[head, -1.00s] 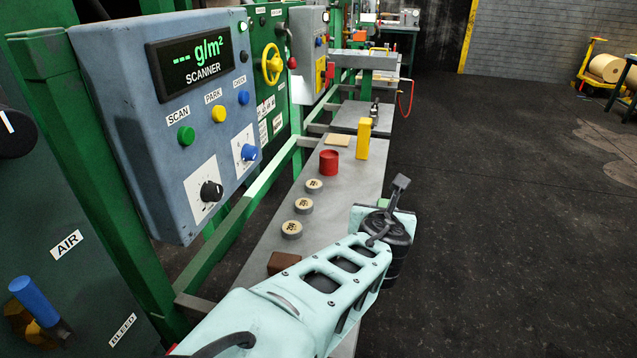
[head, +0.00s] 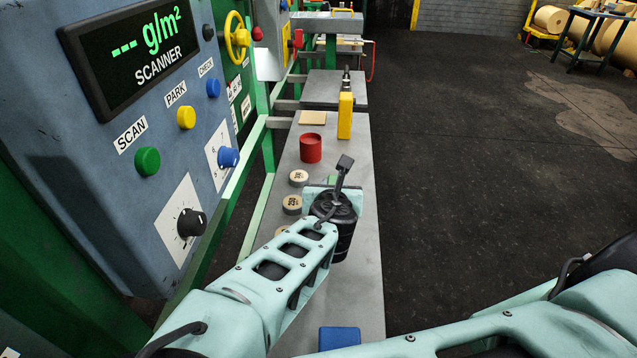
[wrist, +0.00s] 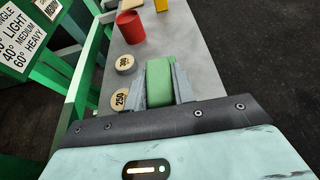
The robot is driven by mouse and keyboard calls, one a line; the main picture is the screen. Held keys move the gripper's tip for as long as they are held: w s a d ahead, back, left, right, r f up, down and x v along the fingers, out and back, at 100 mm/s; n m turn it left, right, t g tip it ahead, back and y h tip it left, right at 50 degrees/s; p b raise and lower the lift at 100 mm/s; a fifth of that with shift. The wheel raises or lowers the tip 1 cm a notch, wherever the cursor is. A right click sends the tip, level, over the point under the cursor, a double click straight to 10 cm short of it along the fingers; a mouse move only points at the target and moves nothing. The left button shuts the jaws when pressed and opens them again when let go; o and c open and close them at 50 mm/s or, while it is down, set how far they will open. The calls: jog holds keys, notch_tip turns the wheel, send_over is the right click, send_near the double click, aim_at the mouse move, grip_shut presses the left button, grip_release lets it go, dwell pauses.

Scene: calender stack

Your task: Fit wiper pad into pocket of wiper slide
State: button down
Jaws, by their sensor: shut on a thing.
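My gripper (wrist: 162,76) is shut on a green block (wrist: 159,84), which looks like the wiper pad. The block stands between the two grey fingers, with its lower end hidden by the gripper body. In the head view only a sliver of green (head: 332,180) shows, because my wrist hides the fingers. The gripper is over the grey bench (head: 358,285), beside the round weights and nearer than the red cup. I cannot pick out the wiper slide or its pocket in either view.
Round tan weights (head: 299,177), a red cup (head: 310,148), a yellow block (head: 345,115) and a tan plate (head: 312,118) stand on the bench. A blue block (head: 339,338) lies at its near end. The scanner panel (head: 70,150) is at left; open floor lies right.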

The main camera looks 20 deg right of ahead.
jog(key=shift+f, duration=2.35)
jog(key=shift+f, duration=0.1)
jog(key=c, duration=1.2)
grip_release()
jog(key=shift+o, duration=0.2)
